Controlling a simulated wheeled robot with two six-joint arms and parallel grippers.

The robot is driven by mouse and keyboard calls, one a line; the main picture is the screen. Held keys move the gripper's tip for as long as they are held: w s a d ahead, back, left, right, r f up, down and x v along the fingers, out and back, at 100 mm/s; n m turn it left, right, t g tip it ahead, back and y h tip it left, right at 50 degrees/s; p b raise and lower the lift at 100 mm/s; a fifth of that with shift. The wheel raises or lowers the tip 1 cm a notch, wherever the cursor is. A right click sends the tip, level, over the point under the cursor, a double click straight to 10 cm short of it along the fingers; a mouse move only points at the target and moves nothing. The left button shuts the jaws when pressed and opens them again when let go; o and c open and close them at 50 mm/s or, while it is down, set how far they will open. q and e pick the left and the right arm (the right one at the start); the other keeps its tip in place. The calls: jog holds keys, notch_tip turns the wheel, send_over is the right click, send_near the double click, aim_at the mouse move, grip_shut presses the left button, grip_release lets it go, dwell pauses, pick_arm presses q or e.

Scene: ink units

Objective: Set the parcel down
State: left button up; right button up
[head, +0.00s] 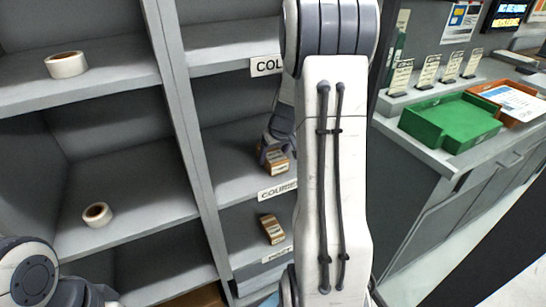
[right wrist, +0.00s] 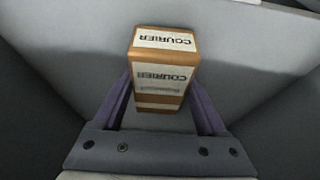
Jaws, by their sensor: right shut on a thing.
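My right gripper (head: 267,150) is inside a middle shelf compartment, partly hidden behind my own right arm. It is shut on a small brown parcel (head: 277,162) with white labels. In the right wrist view the parcel (right wrist: 160,98) sits between the two fingers (right wrist: 160,108), with "COURIER" on its labels. The parcel is close over the grey shelf board (head: 230,182) with a "COURIER" tag on its front edge. I cannot tell whether it touches the board. Part of my left arm shows at the lower left; its gripper is out of frame.
Another brown parcel (head: 272,229) lies in the compartment below. Tape rolls lie on the left shelves, one higher (head: 66,65) and one lower (head: 97,214). A grey upright (head: 180,120) divides the shelves. A green tray (head: 450,122) and an orange tray (head: 510,101) stand on the right counter.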

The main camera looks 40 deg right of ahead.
jog(key=shift+f, duration=0.2)
jog(key=shift+f, duration=0.15)
jog(key=o, duration=1.5)
